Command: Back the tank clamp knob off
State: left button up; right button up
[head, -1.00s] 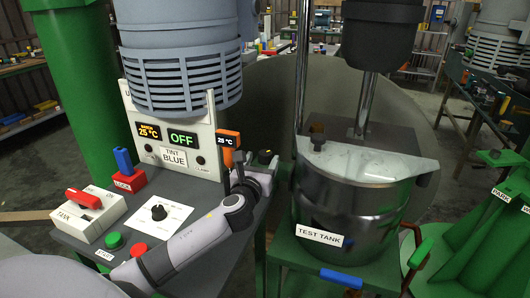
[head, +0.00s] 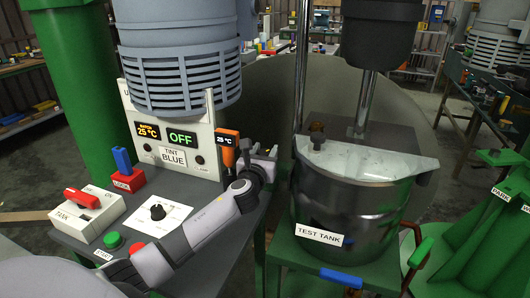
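The steel tank labelled TEST TANK (head: 350,212) stands on a green cart, with a pale, partly clear lid on it. A small dark knob (head: 317,142) stands upright at the left of the lid; I cannot tell if it is the clamp knob. My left arm reaches in from the lower left over the control panel. My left gripper (head: 262,157) is at the panel's right end, left of the tank and apart from the dark knob. Its fingers are small and partly hidden by its own wrist, so its opening and anything between them are unclear. My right gripper is out of view.
The display reads OFF.

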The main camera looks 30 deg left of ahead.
pick_arm(q)
jog(key=shift+n+g+y, duration=1.1)
jog(key=shift+n+y, duration=0.5)
jog(key=shift+y, duration=0.7)
jog(key=o, duration=1)
jog(key=shift+s, duration=0.1)
jog(key=shift+v, duration=3.55)
